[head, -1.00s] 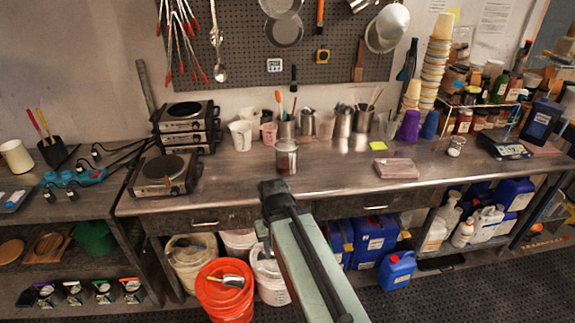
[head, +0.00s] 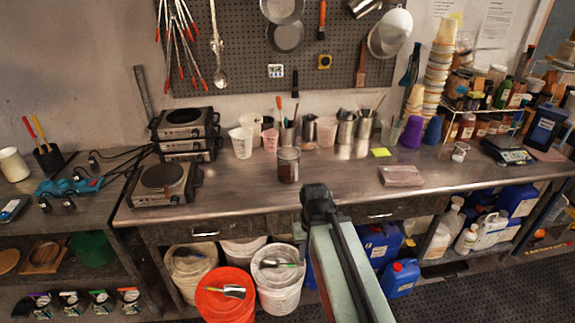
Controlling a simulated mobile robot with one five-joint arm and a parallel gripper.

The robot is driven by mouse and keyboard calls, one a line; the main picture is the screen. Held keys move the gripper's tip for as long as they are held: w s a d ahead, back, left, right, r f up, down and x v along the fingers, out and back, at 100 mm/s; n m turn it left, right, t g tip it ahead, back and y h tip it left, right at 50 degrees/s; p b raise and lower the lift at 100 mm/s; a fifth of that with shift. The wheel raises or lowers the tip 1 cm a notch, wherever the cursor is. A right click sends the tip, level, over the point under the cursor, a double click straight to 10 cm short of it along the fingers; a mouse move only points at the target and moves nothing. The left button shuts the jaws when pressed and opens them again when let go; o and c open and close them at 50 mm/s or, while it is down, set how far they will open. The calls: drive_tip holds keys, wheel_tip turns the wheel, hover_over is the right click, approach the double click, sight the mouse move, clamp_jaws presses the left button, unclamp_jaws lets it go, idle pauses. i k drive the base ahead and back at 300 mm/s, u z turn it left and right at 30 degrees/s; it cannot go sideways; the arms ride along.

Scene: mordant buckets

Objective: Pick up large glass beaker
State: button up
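A clear glass vessel (head: 288,166) with dark brown contents stands upright near the front of the steel workbench, left of the arm's far end. A clear, empty-looking glass (head: 390,131) stands farther back, partly among other cups. I cannot tell for sure which of them is the large beaker. My arm reaches up from the bottom of the head view and ends in a dark joint before the bench's front edge. I see no gripper fingers, and nothing of mine touches either glass.
Hot plates (head: 162,182) stand at the left of the workbench (head: 330,185). A wrapped block (head: 401,176) lies right of centre. Metal and plastic cups line the back. An orange bucket (head: 222,306) and white buckets stand below. The bench front around the brown-filled glass is clear.

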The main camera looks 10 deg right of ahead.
sight(289, 157)
drive_tip(key=i, duration=0.95)
drive_tip(key=u, duration=0.4)
drive_tip(key=k, duration=1.3)
drive_tip(key=u, duration=0.95)
drive_tip(key=i, duration=1.7)
drive_tip(key=u, duration=0.35)
